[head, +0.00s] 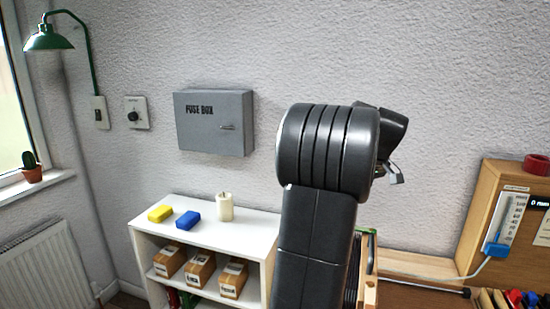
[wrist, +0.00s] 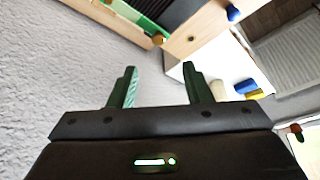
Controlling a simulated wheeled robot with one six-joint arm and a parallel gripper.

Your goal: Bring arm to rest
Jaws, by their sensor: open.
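My arm stands raised in the middle of the head view, in front of the white wall, with its dark links folded near the top. My gripper (wrist: 160,78) shows in the wrist view with its two dark green fingers apart and nothing between them. In the head view the fingers are mostly hidden behind my arm; only a small grey metal part shows at its right side. The gripper is clear of the furniture and touches nothing that I can see.
A white shelf (head: 262,248) with a yellow block (head: 160,213), a blue block (head: 188,220) and a candle (head: 225,207) stands left of my arm. A grey fuse box (head: 214,122) hangs on the wall. A wooden cabinet (head: 484,205) stands right. Open wall lies above.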

